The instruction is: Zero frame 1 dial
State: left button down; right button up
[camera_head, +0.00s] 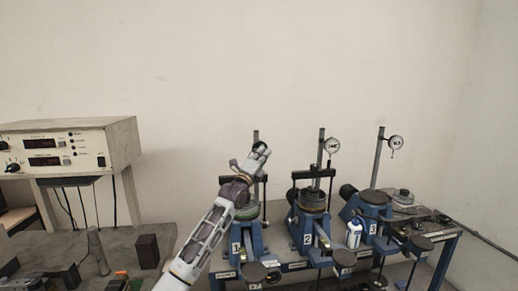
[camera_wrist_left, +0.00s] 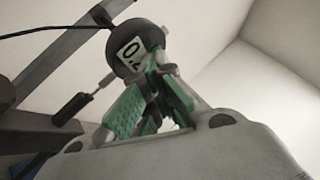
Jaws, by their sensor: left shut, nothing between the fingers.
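Frame 1 (camera_head: 248,237) is the blue lever frame with the label 1, left of the other two. Its dial is hidden behind my left gripper (camera_head: 259,150) in the head view. In the left wrist view a round dark dial (camera_wrist_left: 127,45) with a white face and part of a "0" reading sits just beyond the fingertips. My left gripper also shows there, with green finger pads (camera_wrist_left: 153,68); it is shut and empty. Its tips overlap the dial's lower right face; I cannot tell whether they touch. My right gripper is not in view.
Frame 2 (camera_head: 307,239) and frame 3 (camera_head: 373,228) stand to the right, each with a dial on a post. A cream instrument box (camera_head: 70,146) is at left. The wall space above is clear.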

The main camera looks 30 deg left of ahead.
pick_arm(q)
jog(key=shift+s+a+r, duration=0.1)
jog(key=shift+a+r, duration=0.25)
jog(key=shift+r, duration=0.1)
jog(key=shift+d+f, duration=0.15)
jog(key=shift+f, duration=0.3)
jog(key=shift+d, duration=0.1)
jog(key=shift+s+d+f+p, duration=0.1)
jog(key=shift+s+d+p, duration=0.3)
jog(key=shift+s+d, duration=0.7)
jog(key=shift+s+d+f+p, duration=0.1)
jog(key=shift+s+d+p, duration=0.3)
jog(key=shift+s+d, duration=0.6)
jog(key=shift+s+a, duration=0.2)
jog(key=shift+a, duration=0.1)
